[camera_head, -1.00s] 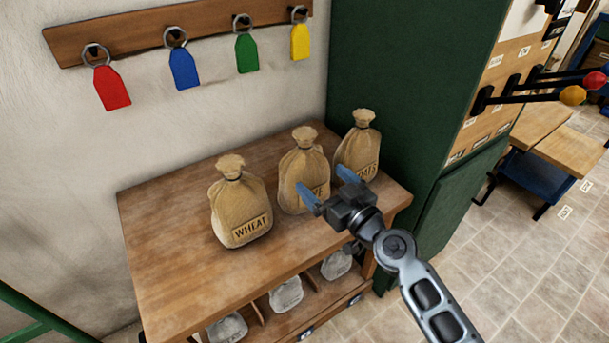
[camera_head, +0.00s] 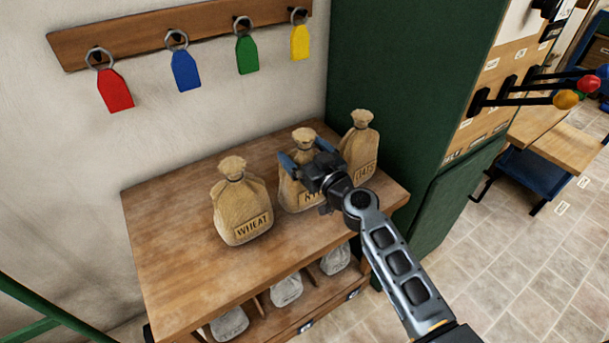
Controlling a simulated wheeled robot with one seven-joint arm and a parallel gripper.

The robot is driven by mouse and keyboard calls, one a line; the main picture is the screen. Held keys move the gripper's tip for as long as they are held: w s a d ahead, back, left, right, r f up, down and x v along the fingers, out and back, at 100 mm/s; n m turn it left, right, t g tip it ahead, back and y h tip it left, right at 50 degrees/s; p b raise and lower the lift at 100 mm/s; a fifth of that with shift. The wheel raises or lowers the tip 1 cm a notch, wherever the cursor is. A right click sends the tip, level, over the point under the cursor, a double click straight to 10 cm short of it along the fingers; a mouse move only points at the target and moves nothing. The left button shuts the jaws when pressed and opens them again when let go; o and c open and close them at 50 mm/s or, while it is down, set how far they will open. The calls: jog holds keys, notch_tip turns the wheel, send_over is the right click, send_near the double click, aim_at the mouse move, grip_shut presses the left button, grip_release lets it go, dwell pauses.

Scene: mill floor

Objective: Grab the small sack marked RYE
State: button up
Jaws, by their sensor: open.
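The RYE sack (camera_head: 291,192) is a small tan sack with a tied neck, standing upright between two others on the wooden bench. Its label is partly hidden behind my gripper, with only the first letters showing. My gripper (camera_head: 304,155) has blue fingertips and is open. The left fingertip lies over the sack's upper left side and the other is near its upper right side. I cannot tell whether either touches it.
The WHEAT sack (camera_head: 241,206) stands to the left and the sack marked OATS (camera_head: 360,145) close to the right. The bench top (camera_head: 165,230) is bare at the left. A green cabinet (camera_head: 400,100) rises behind the right end. Coloured tags hang above.

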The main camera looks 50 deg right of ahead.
jog(key=shift+c, duration=0.5)
jog(key=c, duration=1.5)
jog(key=shift+r, duration=0.2)
jog(key=shift+c, duration=0.3)
